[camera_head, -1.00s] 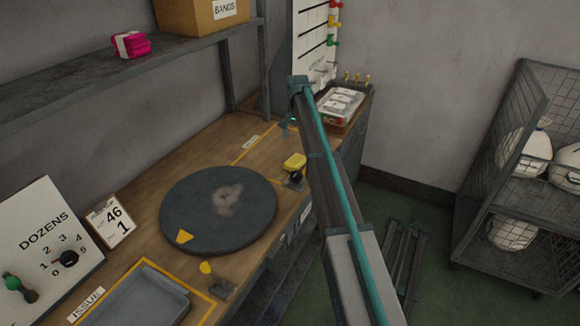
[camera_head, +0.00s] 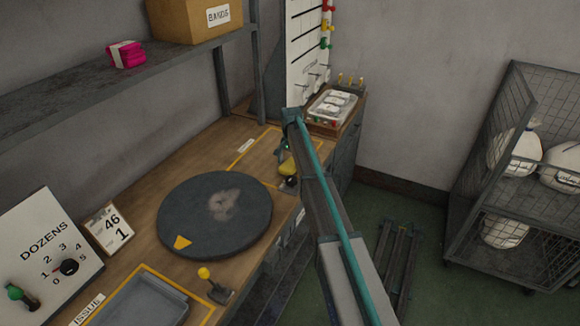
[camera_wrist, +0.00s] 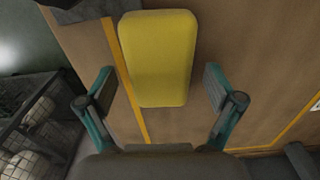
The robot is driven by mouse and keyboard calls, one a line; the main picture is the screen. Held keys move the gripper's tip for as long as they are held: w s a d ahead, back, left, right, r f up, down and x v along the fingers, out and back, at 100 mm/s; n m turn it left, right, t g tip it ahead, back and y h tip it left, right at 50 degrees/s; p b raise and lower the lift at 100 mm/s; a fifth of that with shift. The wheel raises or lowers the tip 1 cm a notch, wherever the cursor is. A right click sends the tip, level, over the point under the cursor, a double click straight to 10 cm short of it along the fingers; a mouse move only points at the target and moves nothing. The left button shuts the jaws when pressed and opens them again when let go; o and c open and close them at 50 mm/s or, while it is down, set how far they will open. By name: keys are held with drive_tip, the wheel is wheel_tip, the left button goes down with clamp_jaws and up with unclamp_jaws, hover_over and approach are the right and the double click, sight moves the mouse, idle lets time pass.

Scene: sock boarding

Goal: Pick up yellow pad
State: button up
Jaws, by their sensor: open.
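The yellow pad (camera_head: 288,167) is at the right front edge of the wooden bench, partly hidden behind my arm and gripper. In the wrist view, the pad (camera_wrist: 157,58) is a rounded yellow block, upright in the picture, near a yellow line on the wood. My gripper (camera_wrist: 158,82) is open, with one teal-and-grey finger on each side of the pad's lower end. Gaps show between both fingers and the pad, so nothing is held. In the head view, my gripper (camera_head: 287,147) is just above the pad; its fingers are hard to make out.
A round dark turntable (camera_head: 214,215) with a yellow mark is left of the pad. A yellow-knobbed lever (camera_head: 205,273) and a grey tray (camera_head: 140,304) are nearer. A box of white packs (camera_head: 332,107) stands behind. A wire cage (camera_head: 500,170) is at right.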

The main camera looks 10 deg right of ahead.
drive_tip(key=c, duration=1.1)
drive_tip(key=shift+c, duration=0.2)
drive_tip(key=shift+r, duration=0.15)
drive_tip(key=shift+r+b, duration=0.45)
drive_tip(key=shift+r, duration=0.05)
drive_tip(key=s+r+b, duration=0.4)
drive_tip(key=s+r, duration=0.7)
drive_tip(key=s, duration=0.3)
drive_tip(key=shift+r, duration=0.4)
